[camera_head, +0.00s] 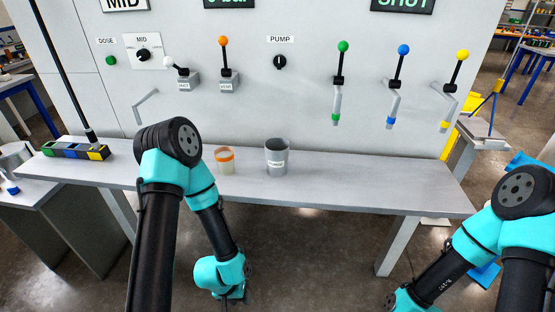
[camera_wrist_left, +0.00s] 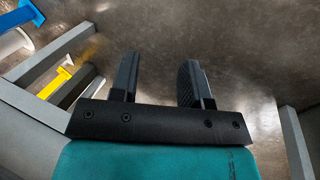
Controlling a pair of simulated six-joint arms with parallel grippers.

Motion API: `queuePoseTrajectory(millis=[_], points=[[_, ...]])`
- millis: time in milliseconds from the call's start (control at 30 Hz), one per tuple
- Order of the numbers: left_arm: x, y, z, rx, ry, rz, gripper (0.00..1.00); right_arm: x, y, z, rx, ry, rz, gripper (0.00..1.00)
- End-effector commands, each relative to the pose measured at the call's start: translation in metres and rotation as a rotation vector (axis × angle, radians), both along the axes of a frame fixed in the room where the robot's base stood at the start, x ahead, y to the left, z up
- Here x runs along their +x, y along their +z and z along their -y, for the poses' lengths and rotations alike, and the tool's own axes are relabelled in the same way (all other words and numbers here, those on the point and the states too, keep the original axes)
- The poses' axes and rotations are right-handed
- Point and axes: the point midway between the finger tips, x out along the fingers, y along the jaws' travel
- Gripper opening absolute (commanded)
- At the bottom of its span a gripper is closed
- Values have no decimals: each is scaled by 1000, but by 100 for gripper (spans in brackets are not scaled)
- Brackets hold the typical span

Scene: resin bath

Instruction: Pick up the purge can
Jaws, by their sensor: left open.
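A grey, open-topped can (camera_head: 277,165) with a white label, too small to read surely, stands upright on the bench. It looks like the purge can. My left gripper (camera_wrist_left: 157,62) shows in the left wrist view with its two black fingers apart and only floor between them. In the head view my left wrist is low, in front of the bench's front edge and apart from the can. The can is not in the left wrist view. My right arm enters the head view at the right, but its gripper is not in view.
A small cup with an orange band (camera_head: 225,160) stands left of the can. A block with coloured sections (camera_head: 76,150) lies at the bench's (camera_head: 380,180) left end. Levers with green, blue and yellow knobs hang over the bench's right part. The bench right of the can is clear.

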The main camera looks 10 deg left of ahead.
Motion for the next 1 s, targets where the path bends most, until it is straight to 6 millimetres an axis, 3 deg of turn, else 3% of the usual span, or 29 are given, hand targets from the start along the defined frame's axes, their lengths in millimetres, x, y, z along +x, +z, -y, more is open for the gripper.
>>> queuePoseTrajectory(millis=[167,767,1000], points=[[0,0,0,0,0,0,43,0,0,0,0,0,0,43],[0,0,0,0,0,0,100,0,0,0,0,0,0,43],[1,1,0,0,-6,2,100,0,0,0,0,0,0,43]])
